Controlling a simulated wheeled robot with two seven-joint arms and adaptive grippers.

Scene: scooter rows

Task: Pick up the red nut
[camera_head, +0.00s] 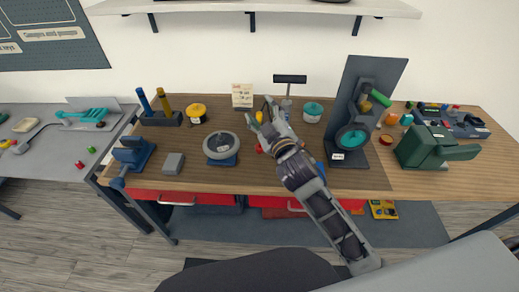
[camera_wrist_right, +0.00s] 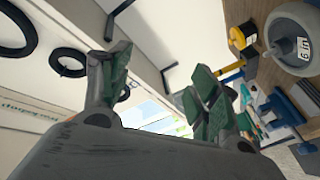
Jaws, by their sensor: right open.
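Several small red pieces could be the red nut, and I cannot tell which it is. One red piece (camera_head: 259,148) sits on the wooden workbench, partly hidden beside my right gripper. Another red piece (camera_head: 386,139) is right of the dark upright stand. My right gripper (camera_head: 265,115) is over the middle of the workbench. In the right wrist view its two green-padded fingers (camera_wrist_right: 157,88) are spread with nothing between them. My left gripper is not seen.
On the workbench (camera_head: 225,181) stand a grey wheel (camera_head: 221,146), a blue vise (camera_head: 133,154), a grey block (camera_head: 173,163), a yellow-topped tin (camera_head: 196,112), a teal-topped tin (camera_head: 312,111), a tall dark stand (camera_head: 352,160) and a green machine (camera_head: 421,146). A shelf (camera_head: 250,6) hangs above.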

